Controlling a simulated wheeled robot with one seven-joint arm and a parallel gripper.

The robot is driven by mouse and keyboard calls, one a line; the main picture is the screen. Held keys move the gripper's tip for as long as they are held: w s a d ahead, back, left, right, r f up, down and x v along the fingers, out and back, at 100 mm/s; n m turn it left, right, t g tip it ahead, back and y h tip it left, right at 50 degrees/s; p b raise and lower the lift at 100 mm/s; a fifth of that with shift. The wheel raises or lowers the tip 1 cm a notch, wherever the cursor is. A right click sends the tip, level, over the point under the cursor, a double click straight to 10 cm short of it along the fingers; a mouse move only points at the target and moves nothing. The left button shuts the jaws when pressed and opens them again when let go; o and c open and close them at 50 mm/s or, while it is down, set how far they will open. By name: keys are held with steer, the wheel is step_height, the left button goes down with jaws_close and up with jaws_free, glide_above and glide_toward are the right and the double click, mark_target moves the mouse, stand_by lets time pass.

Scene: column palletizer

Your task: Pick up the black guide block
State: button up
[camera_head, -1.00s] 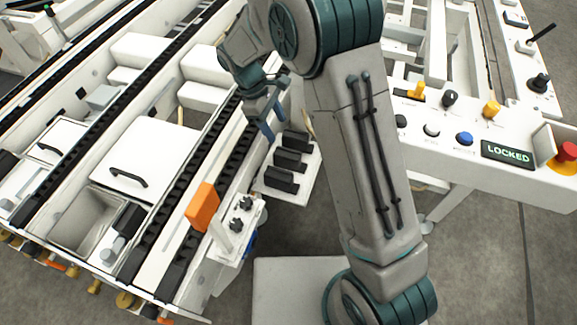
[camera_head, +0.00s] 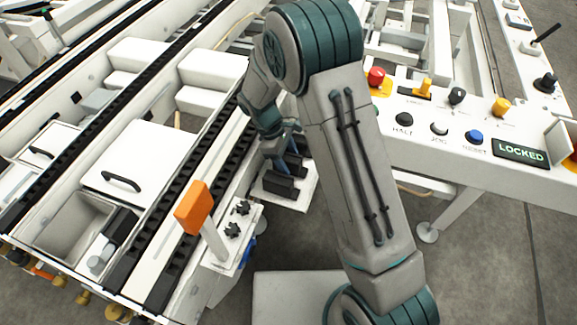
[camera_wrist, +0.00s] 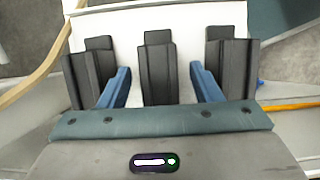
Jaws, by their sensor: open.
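Several black guide blocks stand in a row on a white plate (camera_head: 299,194), and the wrist view shows three. The middle block (camera_wrist: 157,75) is between the two blue fingers of my open gripper (camera_wrist: 160,68), with a visible gap on each side. The left block (camera_wrist: 82,80) and the right block (camera_wrist: 236,75) stand outside the fingers. In the head view, the nearest block (camera_head: 279,187) is clear, while my gripper (camera_head: 283,150) partly hides those behind it. Finger height against the blocks is hard to tell.
The conveyor frame with an orange plate (camera_head: 193,207) and a small knob box (camera_head: 235,222) is left of the block plate. A control panel reading LOCKED (camera_head: 520,152) is at the right. A yellowish curved tube (camera_wrist: 40,70) runs along the wrist view's left side.

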steer(key=shift+x, duration=0.9)
steer(key=shift+r, duration=0.1)
steer(key=shift+c, duration=0.4)
steer(key=c, duration=1)
steer(key=shift+r, duration=0.15)
steer(key=shift+c, duration=0.2)
